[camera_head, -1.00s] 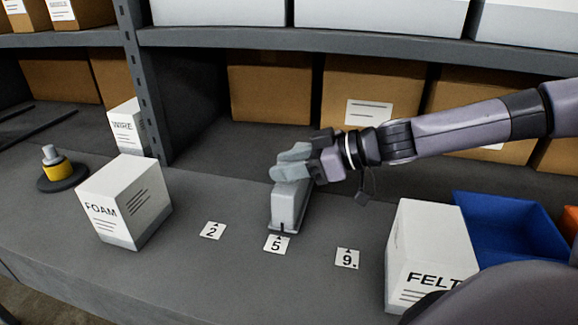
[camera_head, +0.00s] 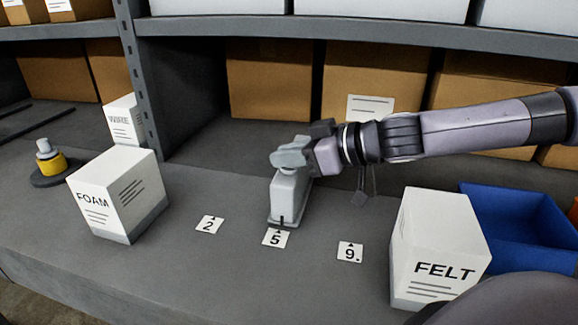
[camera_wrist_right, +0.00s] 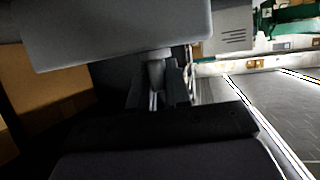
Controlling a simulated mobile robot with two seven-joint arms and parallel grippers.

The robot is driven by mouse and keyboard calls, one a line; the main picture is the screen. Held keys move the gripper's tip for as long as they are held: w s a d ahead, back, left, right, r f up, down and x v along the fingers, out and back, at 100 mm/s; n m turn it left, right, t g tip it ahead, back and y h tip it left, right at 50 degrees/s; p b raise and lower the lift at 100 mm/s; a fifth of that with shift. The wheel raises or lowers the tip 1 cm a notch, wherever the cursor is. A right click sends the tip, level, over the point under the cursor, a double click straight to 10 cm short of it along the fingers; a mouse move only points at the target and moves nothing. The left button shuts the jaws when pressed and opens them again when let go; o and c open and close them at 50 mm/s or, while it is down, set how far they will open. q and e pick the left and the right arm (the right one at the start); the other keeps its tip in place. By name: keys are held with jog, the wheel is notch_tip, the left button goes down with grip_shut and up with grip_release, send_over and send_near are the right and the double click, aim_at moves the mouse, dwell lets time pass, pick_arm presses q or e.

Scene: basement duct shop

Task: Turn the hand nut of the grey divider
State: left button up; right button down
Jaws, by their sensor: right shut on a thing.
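The grey divider (camera_head: 287,198) stands upright on the bench, its front foot at the card marked 5. A light grey hand nut (camera_head: 290,153) shows at its top. My right gripper (camera_head: 312,148) reaches in from the right and is shut on the hand nut, whose far side is partly hidden by the jaws. In the right wrist view a large grey block (camera_wrist_right: 115,38), which looks like part of the divider, fills the top. A short grey stem below it runs between my dark jaws (camera_wrist_right: 160,88). My left gripper is not in view.
Cards marked 2 (camera_head: 209,224), 5 (camera_head: 276,238) and 9 (camera_head: 350,252) lie on the bench. A FOAM box (camera_head: 120,195) stands left, a FELT box (camera_head: 437,250) and blue bin (camera_head: 520,235) right. A yellow-banded object (camera_head: 50,163) is far left. An upright post (camera_head: 135,70) and shelf stand behind.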

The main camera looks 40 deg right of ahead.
jog(key=m+h+b, duration=0.1)
jog(key=b, duration=0.1)
jog(key=m+t+h+b, duration=0.1)
jog(key=b, duration=0.2)
jog(key=f+m+h+b, duration=0.1)
jog(key=h+b, duration=0.1)
jog(key=shift+a+m+t+b, duration=0.1)
jog(key=shift+m+t+b, duration=0.2)
jog(key=shift+m+b, duration=0.1)
jog(key=shift+m+h+b, duration=0.4)
jog(key=shift+h+b, duration=0.1)
jog(key=shift+b, duration=0.2)
jog(key=m+h+b, duration=0.2)
jog(key=h+b, duration=0.1)
jog(key=b, duration=0.1)
jog(key=shift+r+m+h, duration=0.15)
jog(key=shift+m+h, duration=0.15)
jog(key=shift+m, duration=0.1)
jog(key=shift+r+m+h+b, duration=0.15)
jog(key=shift+m+h+b, duration=0.65)
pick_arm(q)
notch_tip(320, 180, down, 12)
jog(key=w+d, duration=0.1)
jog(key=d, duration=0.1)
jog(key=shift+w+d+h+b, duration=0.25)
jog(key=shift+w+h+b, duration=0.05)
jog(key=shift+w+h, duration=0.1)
pick_arm(e)
jog(key=shift+r+m+g+h, duration=0.15)
jog(key=shift+m+g+h, duration=0.25)
